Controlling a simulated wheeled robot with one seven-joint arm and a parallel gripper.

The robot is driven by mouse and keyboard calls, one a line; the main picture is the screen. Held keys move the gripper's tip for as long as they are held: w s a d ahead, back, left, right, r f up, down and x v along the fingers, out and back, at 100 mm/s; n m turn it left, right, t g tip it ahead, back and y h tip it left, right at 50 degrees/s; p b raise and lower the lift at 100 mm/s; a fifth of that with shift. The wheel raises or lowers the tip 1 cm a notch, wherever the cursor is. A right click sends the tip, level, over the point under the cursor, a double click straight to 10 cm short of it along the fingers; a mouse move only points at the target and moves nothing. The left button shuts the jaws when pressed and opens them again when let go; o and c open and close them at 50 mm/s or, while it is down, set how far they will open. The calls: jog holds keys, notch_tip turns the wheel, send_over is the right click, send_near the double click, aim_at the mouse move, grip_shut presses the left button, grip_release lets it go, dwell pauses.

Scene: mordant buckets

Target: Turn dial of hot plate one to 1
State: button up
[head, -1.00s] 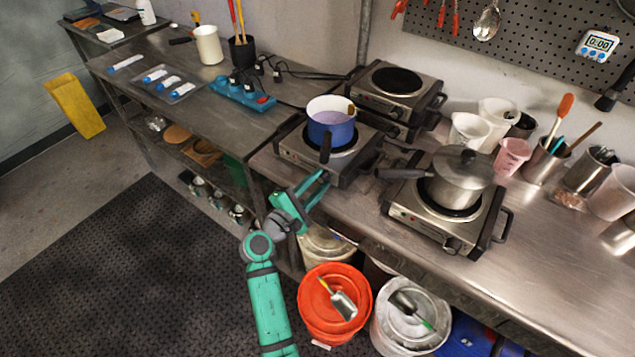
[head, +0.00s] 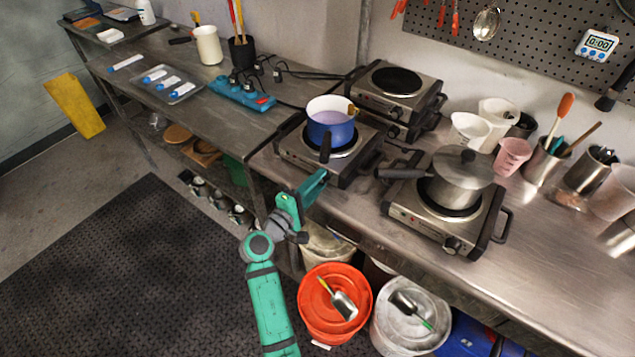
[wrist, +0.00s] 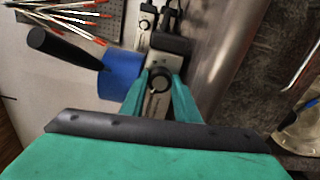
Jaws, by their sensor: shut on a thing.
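A steel hot plate (head: 293,151) with a blue pot (head: 333,129) on its burner stands at the bench's front edge, left of the other hot plates. My gripper (head: 321,175) is at its front face. In the wrist view, the black round dial (wrist: 160,83) sits between the two green fingers of my gripper (wrist: 162,78), and they are shut on it. The blue pot also shows there (wrist: 121,75), beside the fingers. In the head view my gripper hides the dial. I cannot read the dial's marks or its setting, nor any number on the hot plate.
A second hot plate (head: 398,88) stands empty behind; a third (head: 430,213) holds a lidded steel pot (head: 462,182). An orange bucket (head: 334,325) stands below the bench.

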jog(key=shift+f+m, duration=0.1)
jog(key=shift+m, duration=0.5)
jog(key=o, duration=0.8)
jog(key=shift+c, duration=0.2)
jog(key=shift+s+a, duration=0.1)
jog(key=v, duration=1)
jog(key=shift+s+a, duration=0.15)
jog(key=shift+s, duration=0.15)
